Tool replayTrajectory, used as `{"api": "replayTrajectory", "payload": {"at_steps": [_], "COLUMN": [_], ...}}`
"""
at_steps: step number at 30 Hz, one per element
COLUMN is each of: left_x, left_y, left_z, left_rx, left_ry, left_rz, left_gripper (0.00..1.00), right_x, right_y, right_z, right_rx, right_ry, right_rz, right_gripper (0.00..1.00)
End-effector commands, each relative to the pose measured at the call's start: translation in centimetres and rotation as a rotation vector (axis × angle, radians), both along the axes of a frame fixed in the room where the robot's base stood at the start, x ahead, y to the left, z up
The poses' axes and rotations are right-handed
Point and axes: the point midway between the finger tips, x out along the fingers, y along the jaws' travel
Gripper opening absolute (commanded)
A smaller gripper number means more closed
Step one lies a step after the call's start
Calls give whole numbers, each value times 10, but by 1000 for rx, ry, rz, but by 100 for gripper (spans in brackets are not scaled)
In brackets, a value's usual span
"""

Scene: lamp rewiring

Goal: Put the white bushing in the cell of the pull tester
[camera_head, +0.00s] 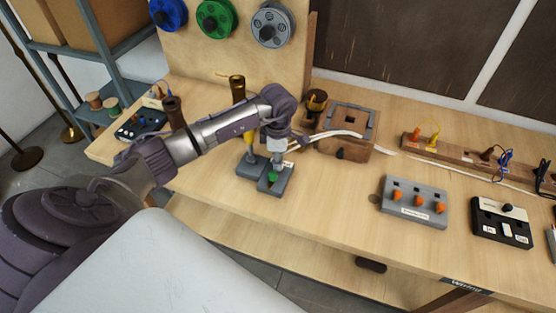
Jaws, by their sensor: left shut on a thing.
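My left gripper (279,146) is over a grey stand-like device (272,187) with a green spot, which looks like the pull tester. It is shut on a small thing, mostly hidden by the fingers. I cannot make out the white bushing; it may be what the fingers hold. The device's label is too small to read, and its cell is hidden or too small to tell. My right gripper is not in view.
A white cord (338,133) runs from beside the gripper over a wooden box (350,123). A grey box with orange knobs (413,203) and a black box (502,221) stand to the right. Spools (215,19) hang behind. The front middle tabletop is clear.

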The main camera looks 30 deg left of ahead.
Motion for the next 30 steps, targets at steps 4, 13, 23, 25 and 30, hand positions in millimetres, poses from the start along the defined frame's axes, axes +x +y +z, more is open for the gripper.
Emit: {"api": "replayTrajectory", "payload": {"at_steps": [4, 13, 23, 25, 30], "left_x": [0, 0, 0, 0, 0], "left_y": [0, 0, 0, 0, 0], "left_z": [0, 0, -4, -5, -7], "left_rx": [-1, -1, -1, -1, 0], "left_ry": [0, 0, 0, 0, 0], "left_rz": [0, 0, 0, 0, 0], "left_gripper": [0, 0, 0, 0, 0], "right_x": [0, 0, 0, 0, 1], "right_y": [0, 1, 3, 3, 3], "right_z": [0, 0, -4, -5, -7], "right_rx": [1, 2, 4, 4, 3], "right_ry": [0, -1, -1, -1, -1], "right_rz": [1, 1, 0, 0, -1], "right_gripper": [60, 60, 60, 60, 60]}}
